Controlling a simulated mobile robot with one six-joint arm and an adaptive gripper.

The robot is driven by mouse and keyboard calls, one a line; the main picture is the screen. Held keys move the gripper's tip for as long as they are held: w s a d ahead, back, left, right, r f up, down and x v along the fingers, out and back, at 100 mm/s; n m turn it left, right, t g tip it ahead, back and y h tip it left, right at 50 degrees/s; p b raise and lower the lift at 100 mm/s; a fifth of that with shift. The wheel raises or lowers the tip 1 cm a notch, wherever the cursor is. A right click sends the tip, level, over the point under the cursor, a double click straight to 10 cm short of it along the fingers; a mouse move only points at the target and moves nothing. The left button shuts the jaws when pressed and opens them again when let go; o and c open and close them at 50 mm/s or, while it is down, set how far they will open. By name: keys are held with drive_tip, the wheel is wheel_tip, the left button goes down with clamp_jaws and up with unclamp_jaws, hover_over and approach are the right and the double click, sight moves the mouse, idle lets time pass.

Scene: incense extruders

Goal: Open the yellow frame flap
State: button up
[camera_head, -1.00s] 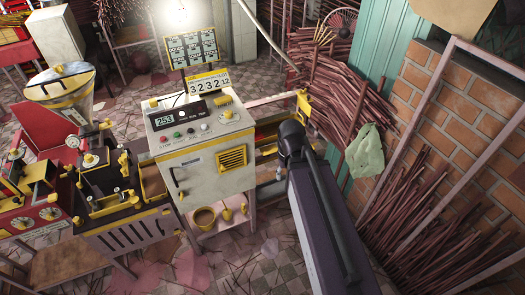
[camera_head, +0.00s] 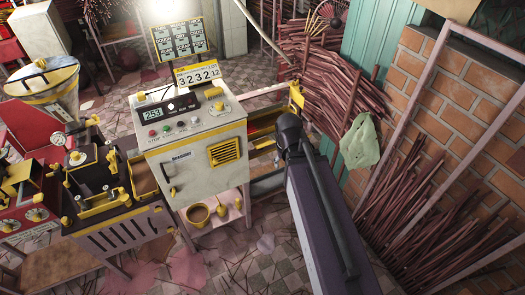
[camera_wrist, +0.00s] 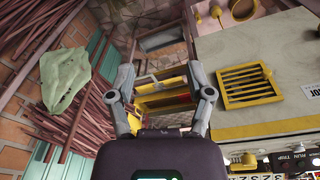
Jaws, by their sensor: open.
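A frame with yellow parts stands just right of the white control cabinet (camera_head: 200,155). A yellow plate (camera_head: 296,96) is at its upper right end in the head view. Lower yellow-edged bars are partly covered by my arm. In the wrist view, a yellow frame part (camera_wrist: 163,104) lies beyond and between my fingers. I cannot tell for sure which yellow part is the flap, or how far it stands open. My gripper (camera_wrist: 160,70) is open with nothing between its fingertips. In the head view my arm hides the gripper.
The cabinet's yellow vent grille (camera_wrist: 247,86) is close right of my fingers. A green cloth (camera_wrist: 66,78) and incense stick bundles are at left. A brick wall (camera_head: 455,90) stands right of my arm. Tiled floor shows below the cabinet.

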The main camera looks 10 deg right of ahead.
drive_tip(key=w+d+f+m+t+h+b, duration=0.1)
drive_tip(key=w+d+f+t+b, duration=0.2)
drive_tip(key=w+f+b, duration=0.5)
drive_tip(key=w+d+f+m+t+h+b, duration=0.1)
drive_tip(key=w+d+f+t+b, duration=0.15)
drive_tip(key=w+f+b, duration=0.6)
drive_tip(key=n+t+y+b, duration=0.6)
drive_tip(key=t+y+b, duration=0.65)
drive_tip(key=b, duration=3.75)
approach(262, 147)
drive_tip(key=s+f+t+h, duration=0.2)
drive_tip(key=f+h, duration=0.1)
drive_tip(key=shift+s+a+f, duration=0.1)
drive_tip(key=shift+s+a, duration=0.05)
drive_tip(key=shift+s, duration=0.05)
drive_tip(key=shift+p, duration=0.3)
drive_tip(key=p+x, duration=0.5)
drive_tip(key=x, duration=0.8)
drive_tip(key=shift+w+r, duration=0.3)
clamp_jaws()
